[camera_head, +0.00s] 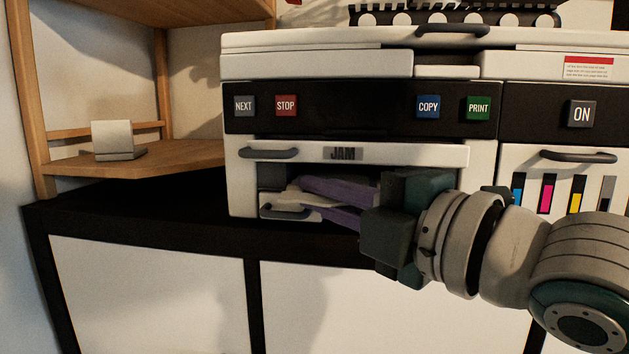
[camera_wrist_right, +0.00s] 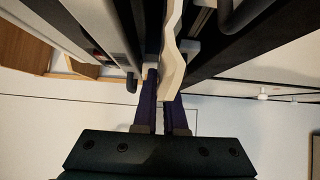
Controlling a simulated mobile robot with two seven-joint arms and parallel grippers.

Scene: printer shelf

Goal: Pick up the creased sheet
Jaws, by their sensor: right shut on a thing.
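The creased sheet (camera_head: 289,197) is a cream, zigzag-folded strip at the open slot under the JAM panel (camera_head: 408,155) of the printer (camera_head: 320,65). In the right wrist view the sheet (camera_wrist_right: 173,62) runs between my purple fingers, with its bends seen edge-on. My right gripper (camera_head: 314,196) comes in from the right and is shut on the sheet; it also shows in the right wrist view (camera_wrist_right: 161,100). The far part of the sheet is partly hidden by the fingers and the slot. My left gripper is not in view.
A handle (camera_head: 285,212) sits just below the sheet, and another handle (camera_head: 268,153) is on the JAM panel. The printer stands on a black-framed cabinet (camera_head: 130,208). A wooden shelf (camera_head: 180,154) with a small white block (camera_head: 112,138) is at the left.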

